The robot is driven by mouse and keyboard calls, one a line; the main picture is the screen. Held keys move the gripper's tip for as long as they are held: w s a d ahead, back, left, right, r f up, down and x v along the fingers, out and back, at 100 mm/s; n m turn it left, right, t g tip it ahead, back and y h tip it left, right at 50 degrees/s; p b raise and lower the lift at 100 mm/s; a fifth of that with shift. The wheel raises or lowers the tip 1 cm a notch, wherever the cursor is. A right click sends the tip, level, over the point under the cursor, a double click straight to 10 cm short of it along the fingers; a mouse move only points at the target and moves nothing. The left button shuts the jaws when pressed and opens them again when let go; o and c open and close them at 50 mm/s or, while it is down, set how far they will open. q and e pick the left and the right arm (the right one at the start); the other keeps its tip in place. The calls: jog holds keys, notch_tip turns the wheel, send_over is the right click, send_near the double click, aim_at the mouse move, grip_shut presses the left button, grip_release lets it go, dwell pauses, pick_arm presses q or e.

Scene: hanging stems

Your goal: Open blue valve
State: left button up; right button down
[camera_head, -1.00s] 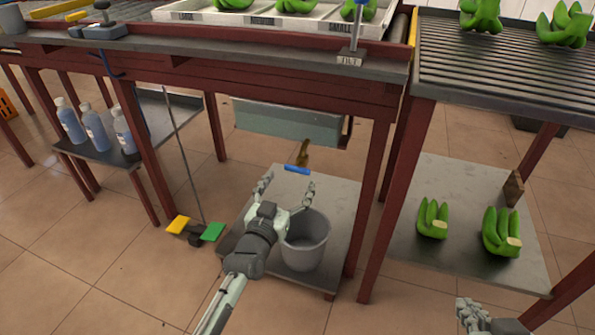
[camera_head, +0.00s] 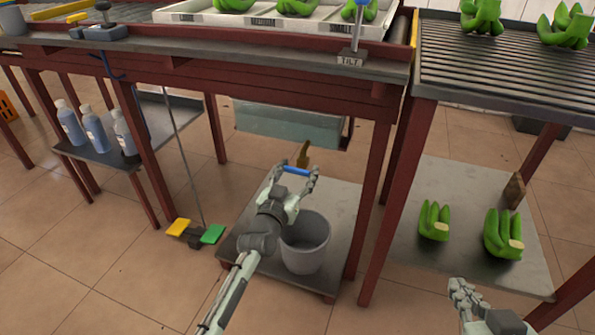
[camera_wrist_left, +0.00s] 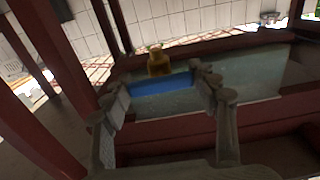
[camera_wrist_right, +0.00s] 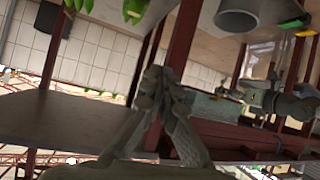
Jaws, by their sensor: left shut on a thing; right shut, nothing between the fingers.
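The blue valve handle (camera_head: 296,170) sits on a brass valve body (camera_head: 303,154) below the grey-green tank (camera_head: 290,122). In the left wrist view the blue bar (camera_wrist_left: 160,84) lies crosswise between my left gripper's fingers, with the brass part (camera_wrist_left: 158,60) beyond it. My left gripper (camera_head: 297,172) is shut on the blue handle, one finger at each end. My right gripper (camera_head: 457,286) is shut and empty at the lower right, far from the valve. It also shows closed in the right wrist view (camera_wrist_right: 154,76).
A grey bucket (camera_head: 305,243) stands on the low shelf (camera_head: 240,235) under the valve. Red table legs (camera_head: 372,195) flank the space. Green banana bunches (camera_head: 503,233) lie on the right shelf.

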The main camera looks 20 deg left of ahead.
pick_arm(q)
jog(key=c, duration=0.3)
pick_arm(e)
jog(key=shift+d, duration=0.1)
pick_arm(q)
jog(key=n+p, duration=0.2)
jog(key=n, duration=0.4)
jog(key=shift+n, duration=1.3)
jog(key=n, duration=0.2)
jog(key=shift+n, duration=0.4)
pick_arm(e)
jog(key=s+d+f+m+g+h, duration=0.1)
jog(key=s+d+f+g+h, duration=0.2)
jog(key=s+d+f+g, duration=0.4)
pick_arm(q)
jog(key=n, duration=0.2)
jog(key=shift+n, duration=2.4)
pick_arm(e)
jog(key=shift+w+a+r+t+y, duration=0.15)
jog(key=shift+w+a+r+t, duration=0.25)
jog(key=shift+w+r+t, duration=0.25)
jog(key=shift+w+a+r+t+y, duration=0.15)
jog(key=shift+w+a+r+t, duration=0.25)
jog(key=shift+t, duration=0.45)
